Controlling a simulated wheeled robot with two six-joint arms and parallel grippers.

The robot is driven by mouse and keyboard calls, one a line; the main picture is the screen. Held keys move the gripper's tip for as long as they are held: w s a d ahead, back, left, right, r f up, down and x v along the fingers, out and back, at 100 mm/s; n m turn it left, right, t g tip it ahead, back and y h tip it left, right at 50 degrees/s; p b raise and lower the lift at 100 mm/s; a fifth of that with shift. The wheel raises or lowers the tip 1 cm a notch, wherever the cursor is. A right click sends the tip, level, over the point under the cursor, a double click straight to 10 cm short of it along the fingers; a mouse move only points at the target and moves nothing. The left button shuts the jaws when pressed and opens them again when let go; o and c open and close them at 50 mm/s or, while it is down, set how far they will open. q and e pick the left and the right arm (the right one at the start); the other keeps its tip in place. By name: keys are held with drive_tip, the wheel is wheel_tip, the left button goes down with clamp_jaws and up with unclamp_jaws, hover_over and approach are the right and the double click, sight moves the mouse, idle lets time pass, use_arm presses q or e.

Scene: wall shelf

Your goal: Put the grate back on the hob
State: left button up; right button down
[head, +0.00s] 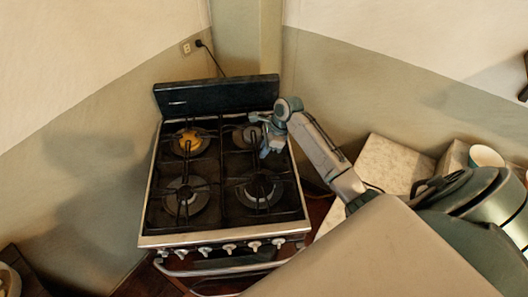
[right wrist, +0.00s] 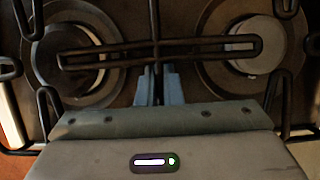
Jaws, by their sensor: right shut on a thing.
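The hob (head: 228,222) is the dark top of a stove, with several round burners. A black wire grate (head: 262,178) lies over its right half, above the burners; I cannot tell whether it is fully seated. My right gripper (head: 266,150) is at the right side of this grate, shut on one of its bars. In the right wrist view the fingers (right wrist: 158,88) close on the grate (right wrist: 205,45) near its middle bar, with two burners beneath. Another black grate (head: 186,186) lies over the left half. My left gripper is not in view.
The stove's raised back panel (head: 218,95) stands behind the hob, against the wall. Knobs (head: 229,248) and a handle run along the front. A pale counter (head: 392,165) and a white cup (head: 486,157) are to the right. Part of a bowl (head: 9,280) shows at lower left.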

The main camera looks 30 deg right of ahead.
drive_tip(key=shift+f, duration=0.55)
drive_tip(key=shift+w+f, duration=0.15)
drive_tip(key=shift+f, duration=0.25)
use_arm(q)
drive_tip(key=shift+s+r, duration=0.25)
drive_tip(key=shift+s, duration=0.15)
use_arm(e)
drive_tip(key=c, duration=1.6)
unclamp_jaws()
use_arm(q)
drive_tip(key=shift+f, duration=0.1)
